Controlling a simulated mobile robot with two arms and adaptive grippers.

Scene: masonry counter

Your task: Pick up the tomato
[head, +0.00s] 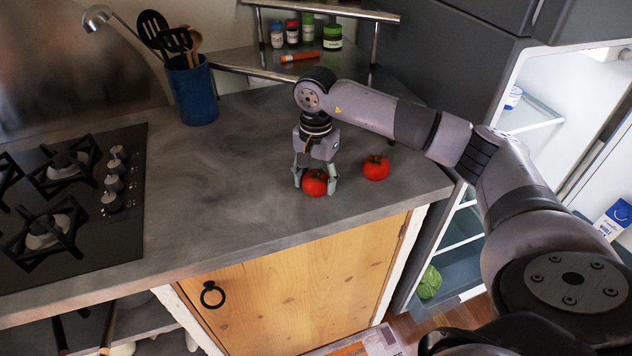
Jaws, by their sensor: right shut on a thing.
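A red tomato (314,186) sits on the grey counter near its front edge, between the fingers of my right gripper (315,184). The right gripper points down and is shut on this tomato, with a finger on each side. The tomato appears to rest on the counter; I cannot tell whether it is lifted. A second red tomato (376,167) with a green stem lies on the counter just to the right, apart from the gripper. My left gripper does not show.
A blue utensil crock (191,91) stands at the back left, and a black gas hob (70,205) lies at the left. A corner shelf with jars (332,37) is behind. An open fridge (530,110) is at the right. The counter's middle (220,165) is clear.

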